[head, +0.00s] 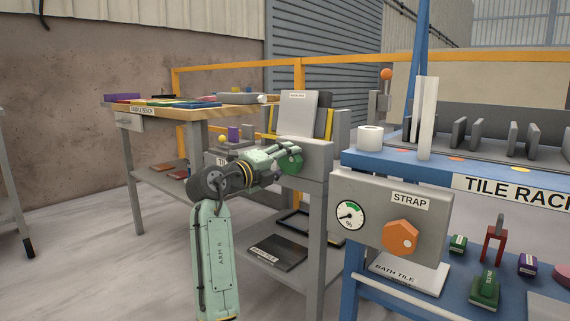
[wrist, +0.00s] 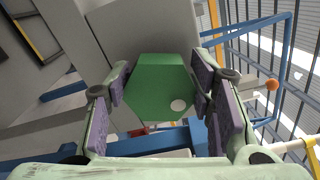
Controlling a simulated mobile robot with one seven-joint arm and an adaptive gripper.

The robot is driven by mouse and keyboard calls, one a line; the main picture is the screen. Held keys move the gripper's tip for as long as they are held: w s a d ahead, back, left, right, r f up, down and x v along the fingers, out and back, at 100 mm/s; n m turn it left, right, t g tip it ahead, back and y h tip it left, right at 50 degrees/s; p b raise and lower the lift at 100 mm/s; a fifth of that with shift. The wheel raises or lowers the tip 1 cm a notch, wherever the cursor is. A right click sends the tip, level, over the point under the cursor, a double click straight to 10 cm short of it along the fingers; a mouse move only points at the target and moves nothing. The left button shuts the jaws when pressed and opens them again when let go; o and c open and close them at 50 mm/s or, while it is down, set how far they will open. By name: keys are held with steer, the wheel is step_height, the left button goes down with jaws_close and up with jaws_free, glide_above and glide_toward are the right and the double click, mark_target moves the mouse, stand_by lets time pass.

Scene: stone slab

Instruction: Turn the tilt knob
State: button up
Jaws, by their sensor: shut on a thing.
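A green six-sided knob (head: 293,164) sits on the front of a grey box (head: 316,156) on a stand in the middle of the head view. In the wrist view the knob (wrist: 152,85) fills the space between my fingers, with a pale round dot on its lower right. My gripper (head: 280,155) reaches the knob from the left and is shut on it. In the wrist view my gripper (wrist: 158,82) has purple pads on both sides of the knob.
Right of the stand, a grey STRAP box (head: 432,215) carries a dial (head: 350,214) and an orange knob (head: 401,237), on the blue tile rack (head: 448,172). A wooden-topped bench (head: 222,112) stands behind my arm at left. Floor is clear at front left.

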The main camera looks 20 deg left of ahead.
steer(key=shift+m, duration=0.3)
steer(key=o, duration=1.2)
steer(key=shift+c, duration=0.2)
steer(key=v, duration=1.2)
steer(key=shift+r, duration=0.1)
